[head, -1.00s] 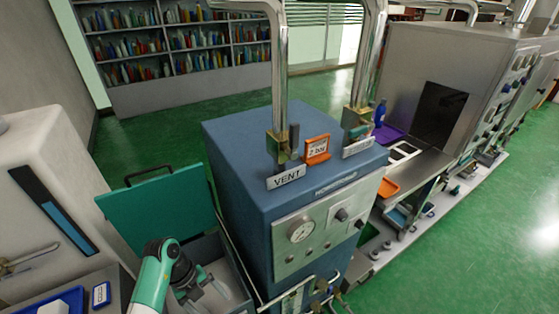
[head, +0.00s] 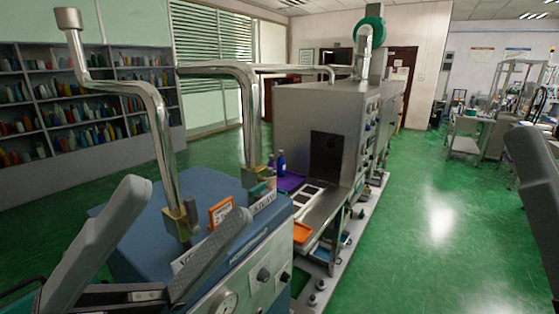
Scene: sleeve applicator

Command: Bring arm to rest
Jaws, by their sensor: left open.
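My left gripper (head: 190,202) shows large and close in the head view, at the lower left. Its two grey fingers are spread apart, and nothing shows between them. They overlap the view of the blue cabinet (head: 140,250) with the metal pipes. Contact with the cabinet cannot be told. The rest of my left arm is mostly out of frame.
A steel tunnel machine (head: 300,115) with a dark opening stands behind the cabinet. An orange tray (head: 302,232) and a blue bottle (head: 281,162) are near it. A dark shape (head: 535,185) fills the right edge. The green floor (head: 430,220) is open.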

